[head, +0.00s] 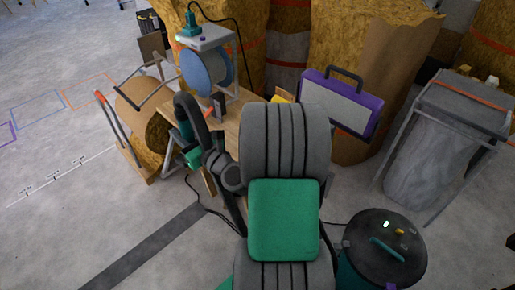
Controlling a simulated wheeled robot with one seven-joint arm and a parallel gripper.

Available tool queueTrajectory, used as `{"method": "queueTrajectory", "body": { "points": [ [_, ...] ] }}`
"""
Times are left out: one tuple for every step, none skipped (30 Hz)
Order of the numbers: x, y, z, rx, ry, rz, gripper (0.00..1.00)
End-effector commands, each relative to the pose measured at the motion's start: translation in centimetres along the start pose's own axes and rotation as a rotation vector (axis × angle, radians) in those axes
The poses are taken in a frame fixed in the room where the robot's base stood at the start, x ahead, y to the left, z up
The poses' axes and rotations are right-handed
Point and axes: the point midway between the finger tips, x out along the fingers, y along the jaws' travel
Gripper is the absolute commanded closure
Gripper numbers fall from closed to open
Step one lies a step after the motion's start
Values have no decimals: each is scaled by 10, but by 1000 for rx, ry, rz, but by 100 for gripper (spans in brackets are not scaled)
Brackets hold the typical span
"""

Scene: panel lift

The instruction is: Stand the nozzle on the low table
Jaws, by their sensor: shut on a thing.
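A thick black bent tube, which looks like the nozzle (186,106), shows left of my grey ribbed arm, over the left edge of the low table. My gripper (215,158) is dark and mostly hidden by my arm. It appears shut on the nozzle's lower part; the contact itself is not clear. Teal parts show close to the tube. The low table (238,128) has a pale wooden top, its right part covered by my arm. I cannot tell whether the nozzle touches the table.
A blue reel (206,70) in a pale frame and a small dark block (219,104) stand at the table. A purple-edged panel (339,100) is behind right. A grey bin (430,150) and a dark drum (383,250) stand at right. Open floor lies left.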

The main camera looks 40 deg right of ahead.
Motion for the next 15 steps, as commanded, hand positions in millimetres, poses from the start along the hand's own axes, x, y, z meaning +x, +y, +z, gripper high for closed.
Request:
{"method": "queueTrajectory", "body": {
  "points": [
    [-3,-23,-43,-1,-2,-51,100],
    [-6,-35,-52,0,-3,-78,100],
    [-9,-49,-62,-1,-4,-109,100],
    [-11,-58,-68,-1,-4,-130,100],
    [-13,-66,-73,-1,-4,-148,100],
    [-15,-75,-78,-1,-5,-168,100],
    [-17,-80,-80,-1,-6,-180,100],
    [-18,-84,-81,-1,-7,-190,100],
    [-19,-89,-83,-1,-6,-200,100],
    [-20,-92,-84,-1,-7,-205,100],
    [-20,-96,-85,-1,-7,-208,100],
    [-21,-102,-88,-1,-7,-210,100],
    [-22,-108,-90,-2,-7,-212,100],
    [-22,-115,-94,-1,-6,-212,100],
    [-23,-126,-100,-1,-6,-213,100]
  ]
}}
